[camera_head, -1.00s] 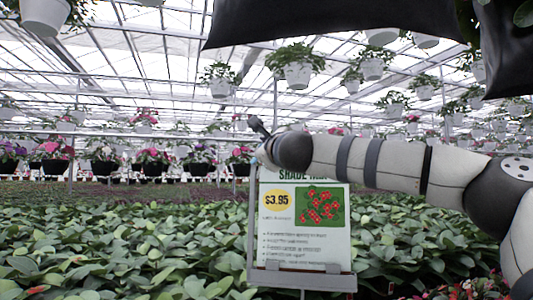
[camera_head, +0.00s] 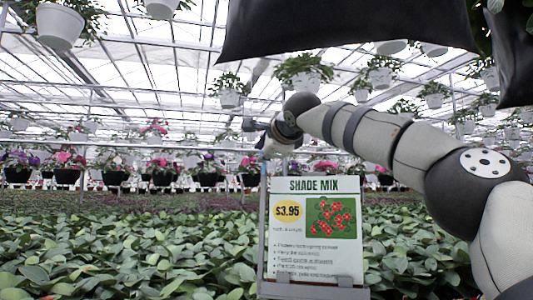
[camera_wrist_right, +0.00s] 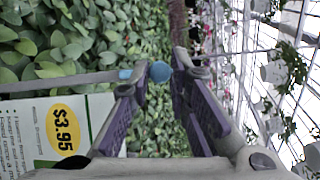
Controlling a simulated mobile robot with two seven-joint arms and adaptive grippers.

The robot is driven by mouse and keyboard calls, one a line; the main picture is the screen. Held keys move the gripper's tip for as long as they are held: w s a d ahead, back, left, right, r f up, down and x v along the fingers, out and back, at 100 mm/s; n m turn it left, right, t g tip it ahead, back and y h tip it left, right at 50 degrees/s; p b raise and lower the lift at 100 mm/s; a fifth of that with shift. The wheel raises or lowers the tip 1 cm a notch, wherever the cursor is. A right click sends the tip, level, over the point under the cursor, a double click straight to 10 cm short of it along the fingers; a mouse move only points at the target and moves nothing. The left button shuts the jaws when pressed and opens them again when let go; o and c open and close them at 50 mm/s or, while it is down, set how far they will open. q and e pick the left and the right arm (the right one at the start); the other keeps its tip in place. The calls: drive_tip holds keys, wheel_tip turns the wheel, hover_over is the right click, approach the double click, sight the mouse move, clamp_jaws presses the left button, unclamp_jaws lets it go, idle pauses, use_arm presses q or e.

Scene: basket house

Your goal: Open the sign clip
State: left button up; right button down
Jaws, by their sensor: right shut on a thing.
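The sign (camera_head: 315,225) reads "SHADE MIX" and "$3.95" and stands upright in a grey frame (camera_head: 265,235) in the head view. Part of the sign (camera_wrist_right: 45,130) shows sideways in the right wrist view. A grey bar of the clip (camera_wrist_right: 70,80) runs beside its edge to a blue end. A round blue knob (camera_wrist_right: 160,71) sits between my right fingertips. My right gripper (camera_head: 264,143) is at the upper left corner of the frame and is shut on the blue knob; its fingers (camera_wrist_right: 159,70) show close around it. My left gripper is not in view.
Dense green plants (camera_head: 130,255) fill beds around the sign. White hanging pots (camera_head: 60,25) and dark pots with flowers (camera_head: 67,175) hang behind. A large black shape (camera_head: 345,30) covers the top of the head view.

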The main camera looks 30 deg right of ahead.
idle(0.5)
drive_tip(key=c, duration=1.5)
unclamp_jaws()
